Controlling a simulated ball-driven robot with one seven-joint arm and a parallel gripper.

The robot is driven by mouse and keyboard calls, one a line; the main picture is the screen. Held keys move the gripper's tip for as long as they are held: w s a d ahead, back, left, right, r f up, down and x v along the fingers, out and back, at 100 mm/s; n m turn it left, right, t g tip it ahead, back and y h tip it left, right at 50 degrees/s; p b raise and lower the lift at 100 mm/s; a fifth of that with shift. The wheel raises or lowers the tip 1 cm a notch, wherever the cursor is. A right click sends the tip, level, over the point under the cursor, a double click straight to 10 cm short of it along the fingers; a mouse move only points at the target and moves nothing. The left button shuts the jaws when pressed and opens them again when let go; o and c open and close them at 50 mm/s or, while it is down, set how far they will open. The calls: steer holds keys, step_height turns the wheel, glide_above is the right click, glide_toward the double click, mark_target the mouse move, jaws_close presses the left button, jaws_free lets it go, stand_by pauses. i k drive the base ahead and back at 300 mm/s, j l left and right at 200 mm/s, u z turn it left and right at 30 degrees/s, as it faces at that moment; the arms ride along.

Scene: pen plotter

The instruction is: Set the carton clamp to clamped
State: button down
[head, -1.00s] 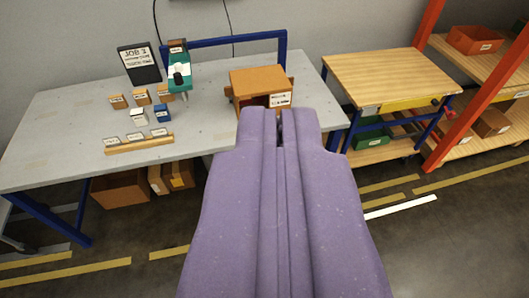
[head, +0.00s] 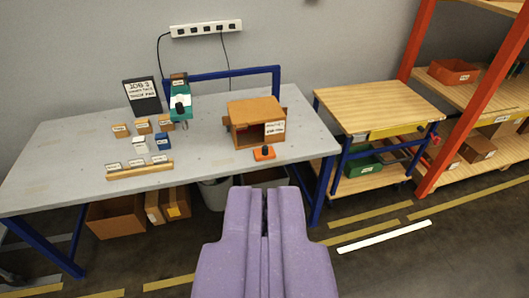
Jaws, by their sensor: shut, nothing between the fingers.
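A brown carton (head: 246,130) with a white label stands at the right part of the grey workbench. A small orange piece with a black knob (head: 264,153) sits at the bench's front edge, just before the carton. It looks like the carton clamp, but its setting is too small to tell. My purple gripper (head: 265,192) is shut and empty. In the picture it lies below the orange piece, apart from it and in front of the bench.
The grey workbench (head: 75,160) carries a teal device (head: 181,102), a black job sign (head: 142,97), small labelled blocks and a wooden rail (head: 140,171). A wooden-topped cart (head: 375,100) stands right, beside an orange-framed shelf (head: 411,50). Boxes and a bin are under the bench.

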mark_target(266, 153)
steer(key=i, duration=1.2)
steer(key=i+j+z, duration=0.1)
steer(key=i, duration=1.1)
